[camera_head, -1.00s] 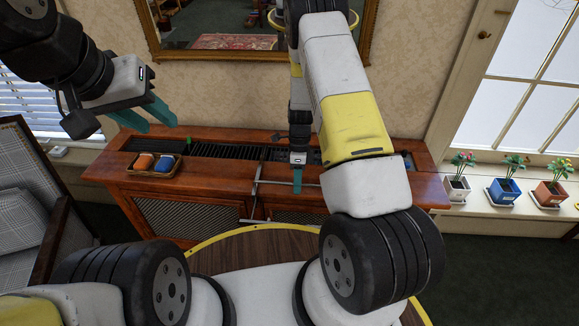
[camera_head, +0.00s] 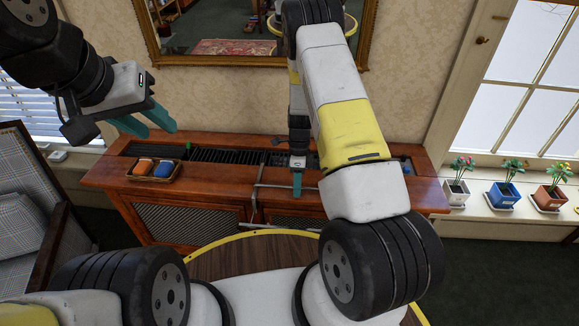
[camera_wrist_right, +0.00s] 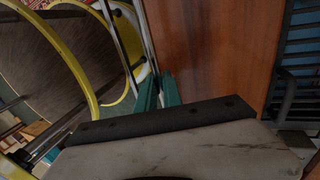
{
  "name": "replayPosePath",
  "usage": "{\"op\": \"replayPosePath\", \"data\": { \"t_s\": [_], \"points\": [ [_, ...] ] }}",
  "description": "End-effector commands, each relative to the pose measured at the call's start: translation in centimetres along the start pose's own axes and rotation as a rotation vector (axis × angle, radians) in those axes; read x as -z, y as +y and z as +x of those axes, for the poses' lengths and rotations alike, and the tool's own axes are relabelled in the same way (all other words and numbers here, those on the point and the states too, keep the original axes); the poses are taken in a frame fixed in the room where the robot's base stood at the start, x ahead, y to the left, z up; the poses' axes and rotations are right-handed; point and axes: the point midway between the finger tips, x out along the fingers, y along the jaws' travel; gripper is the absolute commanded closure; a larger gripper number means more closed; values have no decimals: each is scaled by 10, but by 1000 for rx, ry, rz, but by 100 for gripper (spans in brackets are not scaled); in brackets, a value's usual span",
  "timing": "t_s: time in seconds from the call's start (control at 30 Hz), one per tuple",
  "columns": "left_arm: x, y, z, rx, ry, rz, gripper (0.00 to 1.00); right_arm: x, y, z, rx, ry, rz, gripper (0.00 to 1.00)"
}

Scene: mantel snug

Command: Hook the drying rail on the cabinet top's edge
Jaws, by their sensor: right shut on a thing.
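The drying rail (camera_head: 257,198) is a thin grey metal frame at the front of the wooden cabinet top (camera_head: 425,192). One bar runs along the top near the front edge, and another part hangs down before the cabinet front. My right gripper (camera_head: 297,184) points down at the front edge, shut on the rail's upper bar. Its teal fingers also show in the right wrist view (camera_wrist_right: 158,92), beside the reddish wood. I cannot tell whether the rail's hooks sit on the edge. My left gripper (camera_head: 150,120) is open and empty, above the cabinet's left end.
A tray (camera_head: 135,178) with an orange and a blue item stands on the cabinet's left part. A dark slatted grille (camera_head: 225,155) runs along the back of the top. Potted flowers line the sill at right.

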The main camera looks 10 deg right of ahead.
Motion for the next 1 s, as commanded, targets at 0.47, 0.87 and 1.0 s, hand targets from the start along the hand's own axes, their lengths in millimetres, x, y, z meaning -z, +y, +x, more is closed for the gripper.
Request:
{"op": "replayPosePath", "data": {
  "t_s": [0.47, 0.87, 1.0],
  "points": [
    [0, 0, 0, 0, 0, 0, 64, 0, -3, 1, 3, -1, 1, 78],
    [0, 0, 0, 0, 0, 0, 64, 0, -2, 0, 1, 0, 0, 64],
    [0, 0, 0, 0, 0, 0, 64, 0, -3, -16, 4, 0, 0, 64]
  ]
}}
